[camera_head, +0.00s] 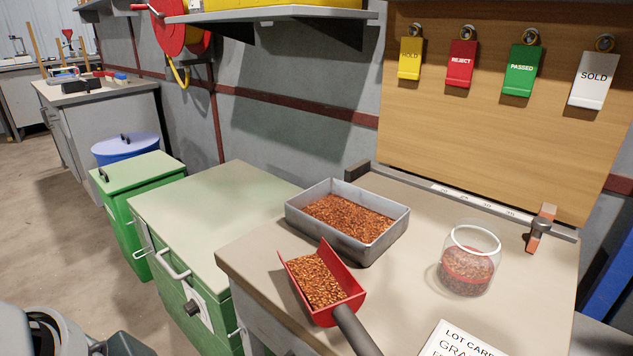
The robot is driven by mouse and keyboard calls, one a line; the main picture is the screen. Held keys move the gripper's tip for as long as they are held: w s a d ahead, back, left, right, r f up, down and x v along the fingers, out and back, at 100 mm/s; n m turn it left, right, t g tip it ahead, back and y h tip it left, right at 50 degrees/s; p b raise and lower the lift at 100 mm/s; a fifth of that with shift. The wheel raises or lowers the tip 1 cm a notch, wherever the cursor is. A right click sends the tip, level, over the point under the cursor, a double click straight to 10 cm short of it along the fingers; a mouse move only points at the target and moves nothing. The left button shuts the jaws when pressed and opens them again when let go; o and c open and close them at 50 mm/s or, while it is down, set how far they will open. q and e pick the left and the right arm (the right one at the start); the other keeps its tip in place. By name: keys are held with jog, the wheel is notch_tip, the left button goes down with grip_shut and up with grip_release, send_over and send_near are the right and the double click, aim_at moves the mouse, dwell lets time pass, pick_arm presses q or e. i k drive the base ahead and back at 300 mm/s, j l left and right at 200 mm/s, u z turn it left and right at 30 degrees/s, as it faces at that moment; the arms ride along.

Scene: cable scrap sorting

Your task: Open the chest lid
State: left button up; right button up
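A green chest (166,288) stands left of the bench, and its flat pale-green lid (220,205) is down. A light bar handle (172,266) sits at the lid's front edge. Below it on the front is a pale plate with a dark round knob or latch (192,308). The chest's right part is hidden by the bench. Part of my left arm shows at the bottom left corner, in front of the chest and apart from it. No fingertips of my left gripper show. My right gripper is out of the picture.
The bench (420,215) holds a grey tray of copper granules (350,215), a red scoop (325,290), a glass jar (469,262) and a lot card (465,340). A smaller green bin (140,175) and a blue-lidded drum (124,147) stand behind the chest. Floor to the left is clear.

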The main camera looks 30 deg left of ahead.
aim_at(195, 216)
jog(key=u, duration=0.45)
jog(key=j+u, duration=0.15)
jog(key=u, duration=0.3)
jog(key=j+u, duration=0.1)
jog(key=u, duration=0.3)
jog(key=j+u, duration=0.1)
jog(key=u, duration=0.35)
jog(key=i+j+u, duration=0.1)
jog(key=i+u, duration=0.25)
jog(key=i, duration=0.6)
